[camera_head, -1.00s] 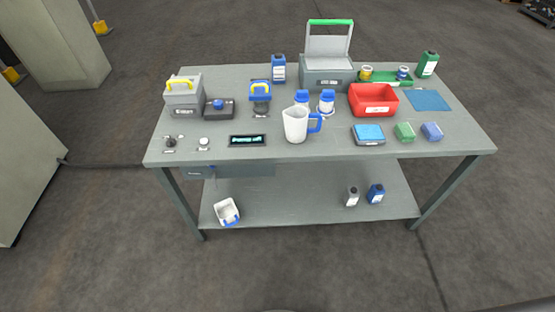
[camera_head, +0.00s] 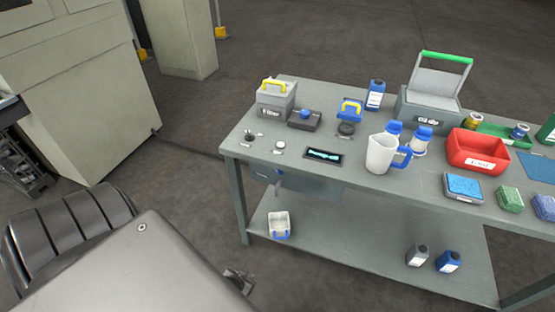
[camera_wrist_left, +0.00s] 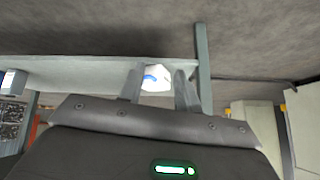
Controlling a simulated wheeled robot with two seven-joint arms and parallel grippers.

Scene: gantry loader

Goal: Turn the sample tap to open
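No part is clearly marked as the sample tap, so I cannot tell which it is. Candidates on the bench's left are a dark block with a blue knob (camera_head: 305,114), a small black lever or knob (camera_head: 249,135), and a small metal fitting (camera_head: 279,187) under the front edge. My left gripper (camera_wrist_left: 160,82) has its fingers apart with nothing between them. Past them, the white container with a blue handle shows on the lower shelf. My right gripper is in neither current view.
The grey bench (camera_head: 350,190) holds a display (camera_head: 323,156), a white jug (camera_head: 381,154), a red bin (camera_head: 478,151) and a yellow-handled box (camera_head: 276,97). The white container (camera_head: 279,224) is on the lower shelf (camera_head: 340,245). A cabinet (camera_head: 85,90) stands left; floor between is clear.

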